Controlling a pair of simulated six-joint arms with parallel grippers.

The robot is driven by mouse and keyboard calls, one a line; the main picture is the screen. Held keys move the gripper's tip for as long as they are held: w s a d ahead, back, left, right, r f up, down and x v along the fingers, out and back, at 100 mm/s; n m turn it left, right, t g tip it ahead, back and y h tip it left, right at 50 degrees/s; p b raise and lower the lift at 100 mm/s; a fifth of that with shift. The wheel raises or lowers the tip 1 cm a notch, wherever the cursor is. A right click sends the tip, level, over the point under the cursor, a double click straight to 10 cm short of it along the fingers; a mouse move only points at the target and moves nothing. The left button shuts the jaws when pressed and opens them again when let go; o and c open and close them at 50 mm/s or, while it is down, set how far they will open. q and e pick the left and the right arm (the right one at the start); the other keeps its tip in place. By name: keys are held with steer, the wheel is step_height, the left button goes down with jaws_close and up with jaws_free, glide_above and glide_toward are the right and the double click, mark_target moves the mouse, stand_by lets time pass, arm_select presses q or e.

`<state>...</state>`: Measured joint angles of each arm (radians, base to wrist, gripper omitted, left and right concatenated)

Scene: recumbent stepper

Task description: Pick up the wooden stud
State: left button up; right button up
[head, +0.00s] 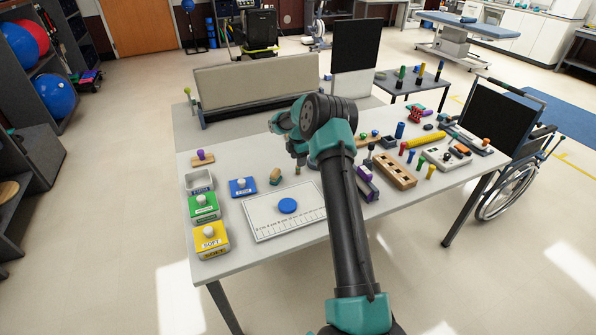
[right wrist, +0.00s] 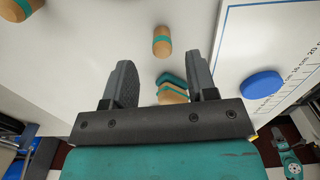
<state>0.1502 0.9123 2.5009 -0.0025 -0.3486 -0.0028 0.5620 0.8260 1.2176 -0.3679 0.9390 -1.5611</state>
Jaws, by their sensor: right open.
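In the right wrist view, a small wooden stud (right wrist: 162,41) with a teal band lies on the white table, beyond the fingertips. A second wooden piece (right wrist: 172,90) with teal parts shows between the fingers, partly hidden by the gripper's crossbar. My right gripper (right wrist: 163,82) is open, and neither finger visibly grips anything. In the head view, my right gripper (head: 299,158) hangs over the table and is mostly hidden by its own arm. My left gripper is out of view.
A white ruled board (head: 262,222) with a blue disc (head: 288,205) lies in front. Blue, green and yellow knobbed blocks (head: 211,239) stand to the left. A slotted wooden block (head: 396,171) and several pegs crowd the right. Another banded wooden piece (right wrist: 18,9) shows at the wrist view's corner.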

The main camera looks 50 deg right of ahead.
mark_target(298, 174)
steer(key=shift+a+f, duration=0.15)
steer(key=shift+f, duration=2.4)
jaws_close()
